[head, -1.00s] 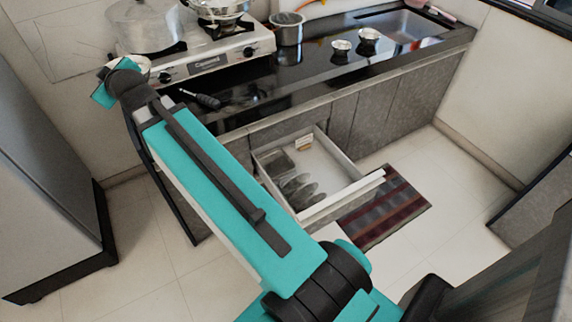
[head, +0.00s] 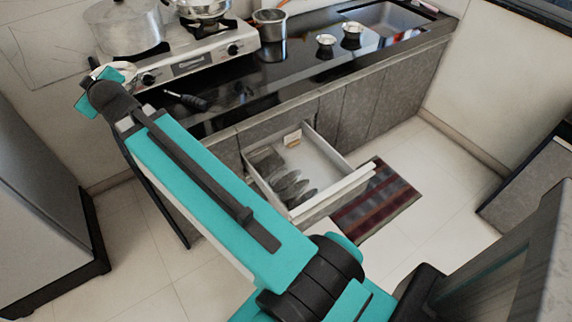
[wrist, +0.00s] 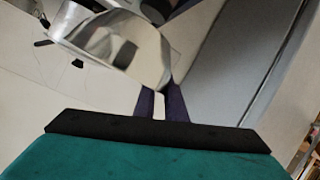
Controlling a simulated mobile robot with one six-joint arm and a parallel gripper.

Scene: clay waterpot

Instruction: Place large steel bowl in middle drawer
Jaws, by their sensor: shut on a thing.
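My gripper (wrist: 160,90) is shut on a shiny steel bowl (wrist: 128,48) in the wrist view; the fingers meet the bowl's lower edge and the bowl is tilted. In the head view only a thin bright part of the bowl (head: 124,68) shows behind my wrist, at the left by the stove front; the fingers are hidden there. An open white-walled drawer (head: 338,190) stands out from the grey cabinet, well to the right of my gripper. Its left side holds several plates (head: 290,183) in a row. Its right side looks mostly bare, with a small light item at the back.
A stove (head: 205,58) with a large pot (head: 122,28) stands at the back left of the black counter (head: 290,75). A steel pot (head: 270,20) and two small bowls stand farther right. A fridge (head: 40,200) is at the left. A striped mat (head: 375,205) lies beside the drawer.

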